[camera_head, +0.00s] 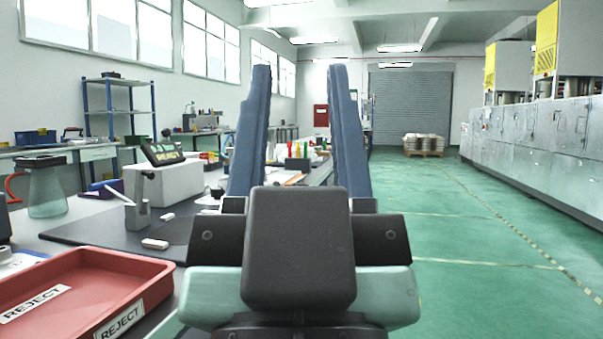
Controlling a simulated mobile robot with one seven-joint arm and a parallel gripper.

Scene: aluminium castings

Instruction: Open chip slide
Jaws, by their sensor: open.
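My gripper (300,72) fills the middle of the view, pointing away from me. Its two long blue-grey fingers stand wide apart with nothing between them. The gripper is open and empty, with its dark body at the bottom centre. I cannot pick out a chip slide for certain in this view. My gripper hides part of the bench and room behind it.
A red tray (140,268) labelled REJECT lies at lower left. On the bench behind are a dark mat (100,231), glass jug (47,190) and white box (165,184). Grey machines (535,140) line the right. Green floor (470,250) is clear between.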

